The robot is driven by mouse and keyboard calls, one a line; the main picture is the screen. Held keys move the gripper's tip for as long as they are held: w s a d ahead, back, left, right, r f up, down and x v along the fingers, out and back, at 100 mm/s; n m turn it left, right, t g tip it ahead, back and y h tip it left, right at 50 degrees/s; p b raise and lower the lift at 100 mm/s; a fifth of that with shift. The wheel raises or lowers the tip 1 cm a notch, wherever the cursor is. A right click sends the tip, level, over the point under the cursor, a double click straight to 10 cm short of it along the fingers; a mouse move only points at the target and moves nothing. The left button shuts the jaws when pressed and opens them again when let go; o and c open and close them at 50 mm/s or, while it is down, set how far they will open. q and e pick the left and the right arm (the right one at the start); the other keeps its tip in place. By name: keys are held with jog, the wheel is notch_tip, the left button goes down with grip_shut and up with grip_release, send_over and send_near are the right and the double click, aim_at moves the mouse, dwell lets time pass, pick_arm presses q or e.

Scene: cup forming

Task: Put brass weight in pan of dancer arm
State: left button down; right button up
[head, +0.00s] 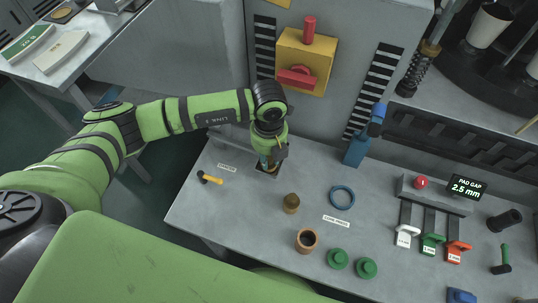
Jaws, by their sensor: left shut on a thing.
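My left gripper (269,161) points down over a small dark square plate (261,171) on the grey table. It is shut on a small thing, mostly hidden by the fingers. A little brass-yellow shows there, so it may be the brass weight, but I cannot make out its shape. A brown-gold knobbed piece (291,204) stands apart, in front and to the right of the gripper. I cannot tell for sure which thing is the dancer arm's pan; the dark plate lies near a small white label (227,168). My right gripper is not in view.
A yellow-handled tool (210,178) lies left of the gripper. A copper cup (307,240), blue ring (342,197), green discs (338,259) and a blue upright tool (363,143) stand to the right. A yellow box with a red lever (302,75) is on the panel behind.

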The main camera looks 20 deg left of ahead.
pick_arm(q)
jog(key=c, duration=1)
grip_release()
jog(key=o, duration=0.5)
jog(key=shift+r, duration=0.1)
jog(key=shift+r+p, duration=2.85)
jog(key=shift+r, duration=1.1)
jog(key=shift+f, duration=0.1)
